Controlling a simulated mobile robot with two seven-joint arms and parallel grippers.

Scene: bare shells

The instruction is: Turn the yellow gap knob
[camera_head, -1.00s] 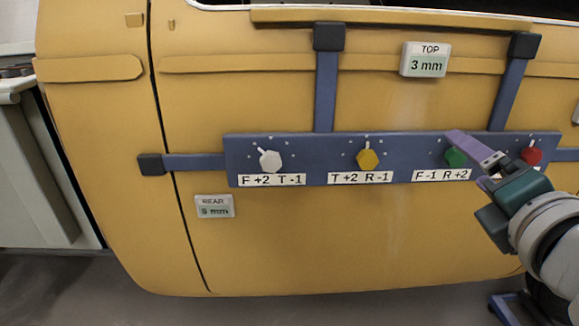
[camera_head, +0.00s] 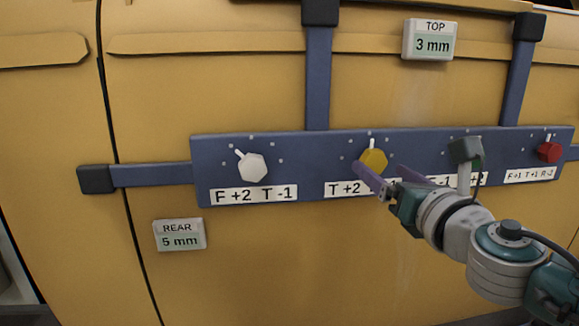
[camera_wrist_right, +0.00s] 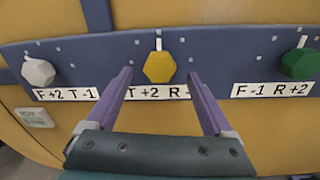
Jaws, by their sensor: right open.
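The yellow knob (camera_head: 374,161) is a hexagonal knob on a blue bar, with a white pointer that points straight up. It also shows in the right wrist view (camera_wrist_right: 159,67), centred ahead of and between my right fingers. My right gripper (camera_head: 384,178) is open and empty, its purple fingers just below and in front of the knob. In the right wrist view the knob lies beyond the fingertips (camera_wrist_right: 160,75), and I see no contact. The label under the knob begins "T +2" and is partly covered by the fingers. My left gripper is not in view.
The blue bar (camera_head: 300,145) crosses a yellow vehicle panel. It also holds a white knob (camera_head: 252,167), a red knob (camera_head: 549,152) and a green knob (camera_wrist_right: 300,64). Displays read TOP 3 mm (camera_head: 429,40) and REAR 5 mm (camera_head: 179,235).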

